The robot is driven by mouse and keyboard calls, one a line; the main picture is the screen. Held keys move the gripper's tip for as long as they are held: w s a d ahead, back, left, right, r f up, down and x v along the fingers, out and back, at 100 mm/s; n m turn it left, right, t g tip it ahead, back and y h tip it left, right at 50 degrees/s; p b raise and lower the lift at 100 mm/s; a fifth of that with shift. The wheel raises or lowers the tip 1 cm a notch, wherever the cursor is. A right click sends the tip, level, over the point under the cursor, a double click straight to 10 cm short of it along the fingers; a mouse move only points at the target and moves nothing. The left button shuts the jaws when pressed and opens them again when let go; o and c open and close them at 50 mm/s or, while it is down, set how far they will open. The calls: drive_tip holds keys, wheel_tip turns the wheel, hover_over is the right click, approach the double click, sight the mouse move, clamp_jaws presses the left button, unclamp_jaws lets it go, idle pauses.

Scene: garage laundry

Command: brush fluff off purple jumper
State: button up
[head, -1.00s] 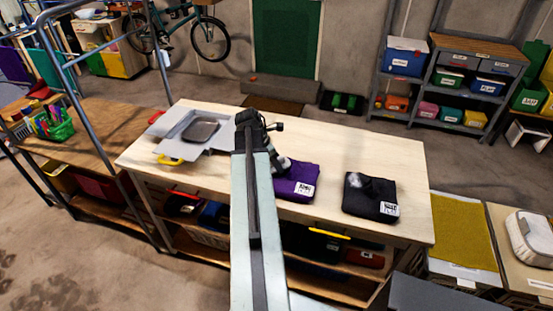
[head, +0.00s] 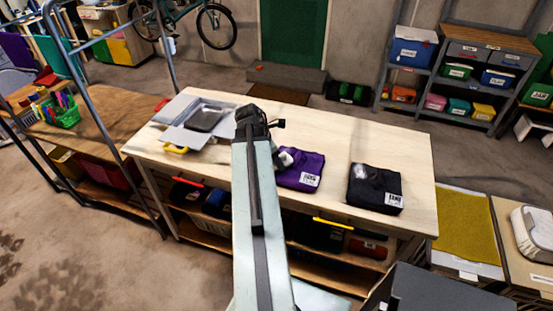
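The purple jumper (head: 305,168) lies folded on the pale worktable (head: 330,130), with a white label at its front right corner. A pale grey-white patch (head: 287,157) shows at its left edge beside my arm; I cannot tell whether it is fluff or something else. My arm runs up the middle of the head view and covers the area just left of the jumper. My gripper is hidden behind the arm, so its fingers and anything in them do not show. No brush can be made out clearly.
A folded black garment (head: 377,190) with a whitish tuft lies to the right on the table. A metal-framed bench (head: 95,130) stands further left. The table is bare between the garments and behind them.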

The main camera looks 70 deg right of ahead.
drive_tip(key=shift+r+p, duration=2.85)
drive_tip(key=shift+r, duration=0.15)
wheel_tip(320, 180, up, 3)
drive_tip(key=p, duration=0.3)
drive_tip(key=shift+r, duration=0.1)
